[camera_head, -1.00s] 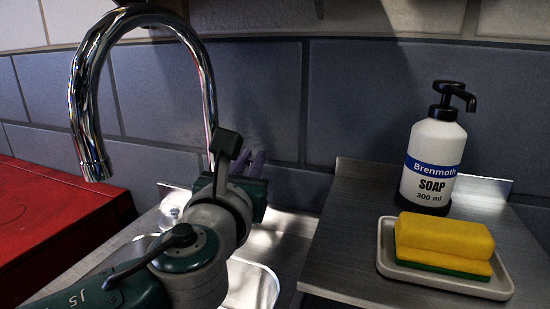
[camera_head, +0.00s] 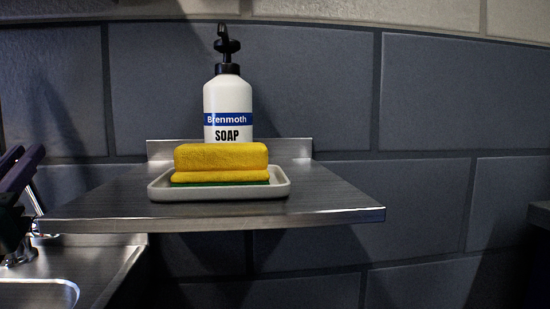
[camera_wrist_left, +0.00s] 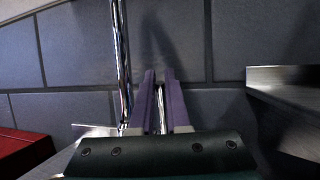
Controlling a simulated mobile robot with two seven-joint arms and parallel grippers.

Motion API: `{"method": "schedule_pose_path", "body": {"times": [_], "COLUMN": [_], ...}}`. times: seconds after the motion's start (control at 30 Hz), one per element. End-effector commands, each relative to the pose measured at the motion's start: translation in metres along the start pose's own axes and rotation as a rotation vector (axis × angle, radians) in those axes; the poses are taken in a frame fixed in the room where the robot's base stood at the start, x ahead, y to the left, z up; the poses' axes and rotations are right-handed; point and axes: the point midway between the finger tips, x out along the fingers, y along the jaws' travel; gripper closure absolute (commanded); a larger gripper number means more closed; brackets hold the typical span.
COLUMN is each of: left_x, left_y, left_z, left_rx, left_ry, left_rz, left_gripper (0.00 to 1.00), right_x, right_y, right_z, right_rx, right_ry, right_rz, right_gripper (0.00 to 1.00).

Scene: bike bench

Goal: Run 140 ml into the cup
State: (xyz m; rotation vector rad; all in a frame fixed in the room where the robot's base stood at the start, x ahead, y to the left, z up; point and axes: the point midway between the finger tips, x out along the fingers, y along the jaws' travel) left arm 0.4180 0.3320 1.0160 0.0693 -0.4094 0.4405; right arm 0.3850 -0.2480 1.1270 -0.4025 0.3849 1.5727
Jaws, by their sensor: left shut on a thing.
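My left gripper (camera_head: 18,168) shows at the left edge of the head view, with purple fingers above the sink. In the left wrist view its fingers (camera_wrist_left: 161,100) are close together on a slim chrome part (camera_wrist_left: 162,108) that looks like the tap's lever. The tap's tall chrome pipe (camera_wrist_left: 121,60) rises just left of the fingers in that view. The tap's spout end is out of view. I see no cup in either view. My right gripper is not in view.
The sink (camera_head: 35,292) is at lower left. A steel shelf (camera_head: 335,205) holds a soap bottle (camera_head: 228,97) and a yellow sponge (camera_head: 220,160) on a pale dish (camera_head: 160,190). A red box or cabinet (camera_wrist_left: 22,152) stands at left in the wrist view. Grey tiles close off the back.

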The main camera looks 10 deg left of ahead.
Motion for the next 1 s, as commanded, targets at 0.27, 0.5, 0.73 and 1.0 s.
{"method": "schedule_pose_path", "body": {"times": [0.27,0.5,0.73,1.0], "left_x": [0.0,0.0,-0.01,-0.069], "left_y": [-0.001,-0.001,-0.001,-0.001], "left_z": [0.0,0.001,-0.001,0.007], "left_rx": [-0.001,-0.001,-0.001,-0.002], "left_ry": [0.001,0.0,0.003,0.006], "left_rz": [-0.001,-0.001,-0.002,-0.003], "left_gripper": [0.68,0.57,0.57,0.57], "right_x": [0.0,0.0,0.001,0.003], "right_y": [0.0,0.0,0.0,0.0], "right_z": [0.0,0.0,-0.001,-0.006], "right_rx": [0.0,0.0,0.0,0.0], "right_ry": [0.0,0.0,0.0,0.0], "right_rz": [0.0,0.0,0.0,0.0], "right_gripper": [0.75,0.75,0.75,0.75]}}
